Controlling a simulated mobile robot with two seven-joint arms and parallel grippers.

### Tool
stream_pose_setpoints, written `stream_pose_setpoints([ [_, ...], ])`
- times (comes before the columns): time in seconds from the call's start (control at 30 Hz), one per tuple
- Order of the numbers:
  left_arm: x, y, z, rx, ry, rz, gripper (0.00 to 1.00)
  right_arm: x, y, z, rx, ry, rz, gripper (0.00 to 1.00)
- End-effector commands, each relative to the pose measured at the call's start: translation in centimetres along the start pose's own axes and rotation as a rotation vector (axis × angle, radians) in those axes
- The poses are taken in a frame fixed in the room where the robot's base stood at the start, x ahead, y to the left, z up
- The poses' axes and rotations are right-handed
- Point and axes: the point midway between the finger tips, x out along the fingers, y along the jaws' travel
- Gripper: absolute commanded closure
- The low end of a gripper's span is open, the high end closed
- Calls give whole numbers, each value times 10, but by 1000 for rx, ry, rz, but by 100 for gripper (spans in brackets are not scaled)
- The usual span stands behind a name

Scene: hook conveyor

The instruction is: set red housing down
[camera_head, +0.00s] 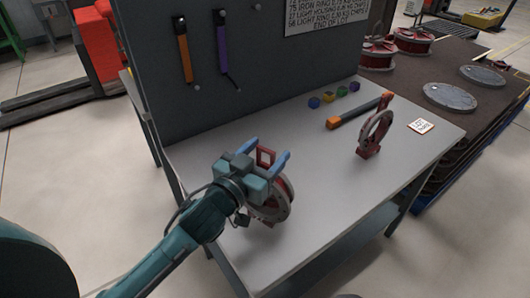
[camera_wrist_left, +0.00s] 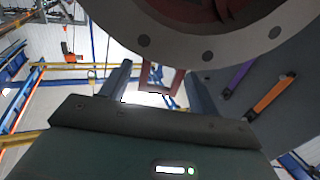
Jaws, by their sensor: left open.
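The red housing (camera_head: 276,203), a round grey-rimmed part with a red middle, stands upright at the near left of the grey table (camera_head: 330,215). Its small red bracket (camera_head: 266,156) sticks up between the blue fingers of my left gripper (camera_head: 267,153). The fingers are open, one on each side of the bracket. In the left wrist view the bracket (camera_wrist_left: 158,75) shows between the two fingers (camera_wrist_left: 158,90), with gaps beside it. The housing's grey rim (camera_wrist_left: 207,55) fills the top there. My arm hides part of the housing in the head view. My right gripper is not in view.
A second red ring-shaped part (camera_head: 376,130) stands farther right on the table. An orange-handled tool (camera_head: 358,112), several small coloured pieces (camera_head: 328,97) and a white card (camera_head: 421,127) lie nearby. A grey pegboard (camera_head: 270,75) rises behind. A brown-topped cart (camera_head: 462,75) holds reels and discs.

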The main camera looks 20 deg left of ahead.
Motion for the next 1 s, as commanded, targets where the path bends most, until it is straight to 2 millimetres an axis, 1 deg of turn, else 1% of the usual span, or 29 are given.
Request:
stream_pose_setpoints([
  [0.17,0,0,-5,1,1,0,39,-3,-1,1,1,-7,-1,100],
  [0.23,-7,0,-1,0,-3,0,39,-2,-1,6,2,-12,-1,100],
  [0.37,-28,0,0,0,-4,0,39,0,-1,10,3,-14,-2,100],
  [0.47,-50,0,1,-1,-4,1,39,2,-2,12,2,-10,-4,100],
  [0.6,-78,0,1,-1,-4,0,39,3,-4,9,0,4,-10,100],
  [0.7,-95,0,0,0,-3,0,39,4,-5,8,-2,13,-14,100],
  [0.83,-110,0,-1,0,-2,0,39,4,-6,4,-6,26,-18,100],
  [1.0,-119,0,-2,0,-1,0,39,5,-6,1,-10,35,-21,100],
])
